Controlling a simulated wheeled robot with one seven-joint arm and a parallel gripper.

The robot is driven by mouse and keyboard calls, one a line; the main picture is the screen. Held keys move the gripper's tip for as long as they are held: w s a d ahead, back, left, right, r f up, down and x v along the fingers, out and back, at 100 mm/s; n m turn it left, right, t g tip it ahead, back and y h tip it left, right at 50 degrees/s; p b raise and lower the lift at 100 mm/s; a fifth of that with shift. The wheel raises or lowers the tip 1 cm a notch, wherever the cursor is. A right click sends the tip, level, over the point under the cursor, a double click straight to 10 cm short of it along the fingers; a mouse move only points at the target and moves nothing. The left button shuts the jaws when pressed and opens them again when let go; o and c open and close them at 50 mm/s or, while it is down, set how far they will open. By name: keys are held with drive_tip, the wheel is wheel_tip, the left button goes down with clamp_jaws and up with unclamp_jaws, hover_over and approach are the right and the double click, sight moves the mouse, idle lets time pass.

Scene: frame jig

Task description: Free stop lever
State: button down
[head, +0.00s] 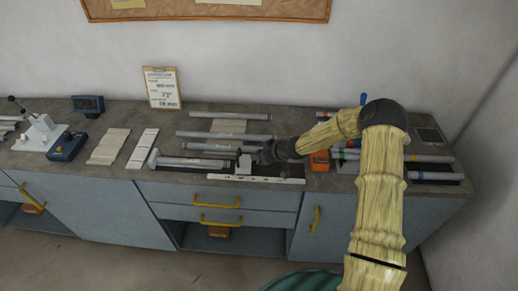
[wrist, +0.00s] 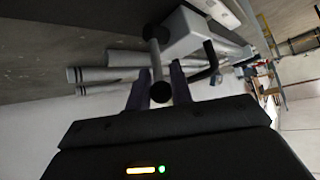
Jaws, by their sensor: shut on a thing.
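A pale grey stop block (head: 244,164) stands on the bench at the front of the frame jig, by the white slotted rail. In the wrist view the block (wrist: 188,35) is at the top, with a short grey lever (wrist: 156,62) with black ends in front of it. My gripper (wrist: 160,92) has its two dark fingers on either side of this lever and is shut on it. In the head view my gripper (head: 260,156) is just right of the block, and its wrist hides the lever. A black bent handle (wrist: 210,66) shows right of the fingers.
Grey tubes (head: 222,135) lie on the jig behind and left of the block. A white rail (head: 262,180) runs along the bench front. An orange device (head: 320,161) and colour-banded tubes (head: 435,176) lie to the right. A clipboard (head: 161,88) stands at the back.

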drive_tip(key=shift+w+d, duration=0.1)
drive_tip(key=shift+w, duration=0.05)
drive_tip(key=shift+r, duration=0.1)
drive_tip(key=c, duration=1.5)
unclamp_jaws()
drive_tip(key=shift+d+r, duration=0.15)
drive_tip(key=shift+d, duration=0.15)
drive_tip(key=v, duration=1.6)
drive_tip(key=shift+s+d+r, duration=0.1)
drive_tip(key=shift+s+r, duration=0.15)
drive_tip(key=shift+s, duration=0.1)
